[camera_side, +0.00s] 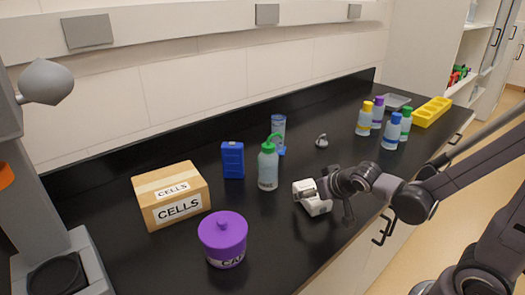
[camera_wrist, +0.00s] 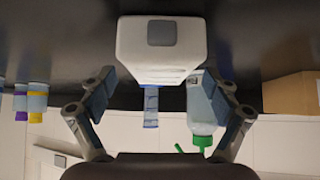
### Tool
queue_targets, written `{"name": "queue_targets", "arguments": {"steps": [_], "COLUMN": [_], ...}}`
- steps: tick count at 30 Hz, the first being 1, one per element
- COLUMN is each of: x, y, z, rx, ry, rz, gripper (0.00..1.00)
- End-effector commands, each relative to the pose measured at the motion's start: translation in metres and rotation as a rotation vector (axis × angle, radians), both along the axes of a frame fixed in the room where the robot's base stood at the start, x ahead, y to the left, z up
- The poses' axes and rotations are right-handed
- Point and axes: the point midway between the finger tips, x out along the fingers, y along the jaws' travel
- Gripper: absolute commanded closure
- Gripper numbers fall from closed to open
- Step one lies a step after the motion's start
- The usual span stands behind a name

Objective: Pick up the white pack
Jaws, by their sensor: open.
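The white pack (camera_side: 312,203) is on the black counter in the side view, right at my gripper (camera_side: 330,192). In the wrist view the white pack (camera_wrist: 160,52) fills the top middle, with a grey square on its face. My gripper's two fingers (camera_wrist: 160,82) are spread apart, one to each side of the pack's lower edge. The fingers look open, with no clear grip on the pack. I cannot tell whether either fingertip touches it.
A green-topped bottle (camera_side: 268,168), a blue box (camera_side: 233,160) and a clear blue cylinder (camera_side: 278,130) stand left of and behind the pack. A CELLS carton (camera_side: 172,190) and a purple jar (camera_side: 223,240) are further left. Several capped bottles (camera_side: 393,132) and a yellow rack (camera_side: 432,111) stand at the right.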

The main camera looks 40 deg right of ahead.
Motion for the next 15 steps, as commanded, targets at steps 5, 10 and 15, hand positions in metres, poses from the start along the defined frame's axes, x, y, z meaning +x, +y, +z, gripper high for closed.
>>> {"name": "queue_targets", "arguments": {"steps": [5,10,15], "x": [0.009,0.012,0.012], "y": [-0.003,-0.004,-0.004], "z": [-0.009,-0.013,-0.013], "rx": [-0.001,-0.001,-0.001], "ry": [0.000,0.000,0.000], "rz": [0.001,0.001,0.001], "gripper": [0.11,0.11,0.11]}}
